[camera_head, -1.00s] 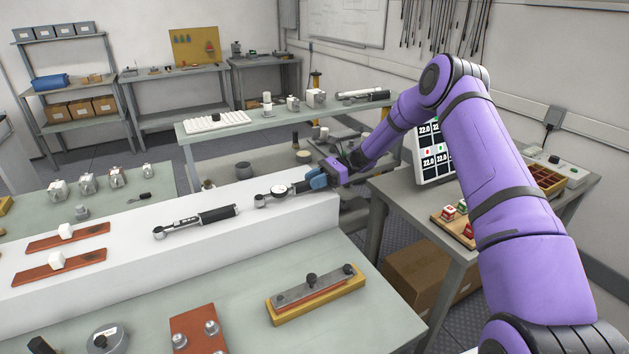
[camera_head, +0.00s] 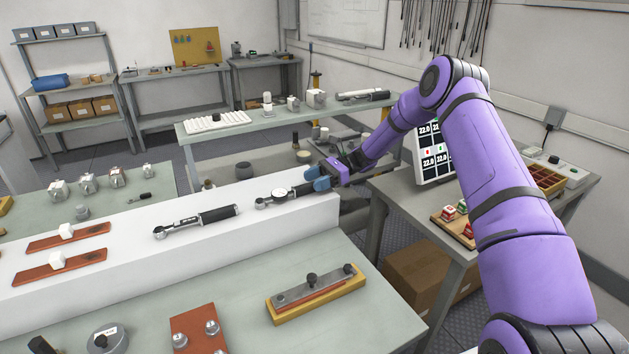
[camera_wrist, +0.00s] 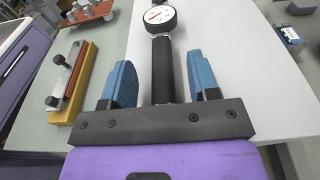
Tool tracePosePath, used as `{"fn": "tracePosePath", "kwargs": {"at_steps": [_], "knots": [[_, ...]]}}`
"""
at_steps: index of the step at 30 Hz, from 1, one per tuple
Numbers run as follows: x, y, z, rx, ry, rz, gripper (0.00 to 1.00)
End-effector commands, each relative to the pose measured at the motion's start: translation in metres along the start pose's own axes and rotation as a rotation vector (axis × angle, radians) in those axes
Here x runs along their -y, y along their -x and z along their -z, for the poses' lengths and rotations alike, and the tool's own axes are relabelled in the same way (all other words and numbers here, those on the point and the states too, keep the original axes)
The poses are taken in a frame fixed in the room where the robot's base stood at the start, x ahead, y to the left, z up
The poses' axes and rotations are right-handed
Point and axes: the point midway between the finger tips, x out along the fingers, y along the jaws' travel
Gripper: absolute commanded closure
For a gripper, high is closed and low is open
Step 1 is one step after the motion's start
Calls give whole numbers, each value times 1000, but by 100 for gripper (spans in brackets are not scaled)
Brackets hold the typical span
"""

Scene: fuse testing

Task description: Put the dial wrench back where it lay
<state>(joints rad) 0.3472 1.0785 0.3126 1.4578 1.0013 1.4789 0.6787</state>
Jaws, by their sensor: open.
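The dial wrench (camera_head: 279,194) lies on the right end of the long white raised shelf (camera_head: 110,241), its round white dial face up and its head pointing left. In the wrist view its dial (camera_wrist: 159,17) is at the top and its black handle (camera_wrist: 162,70) runs down between my fingers. My gripper (camera_head: 318,182) is at the handle end. In the wrist view my gripper (camera_wrist: 163,85) is open, with a blue finger on each side of the handle and a gap on both sides. The handle's near end is hidden by the gripper body.
Another wrench (camera_head: 197,220) with a black handle lies left of the dial wrench. A yellow-based bar fixture (camera_head: 315,295) stands on the lower bench in front. Red strips with white blocks (camera_head: 60,262) lie at the shelf's left. A display (camera_head: 433,153) stands on the right table.

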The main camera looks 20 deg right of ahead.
Motion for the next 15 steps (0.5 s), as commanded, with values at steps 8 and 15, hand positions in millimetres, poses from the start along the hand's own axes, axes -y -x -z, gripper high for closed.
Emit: {"fn": "tracePosePath", "kwargs": {"at_steps": [8, 15], "knots": [[-1, 52, 2, -4, -1, 8, 45], [-1, 90, 0, -3, 0, 6, 45]]}}
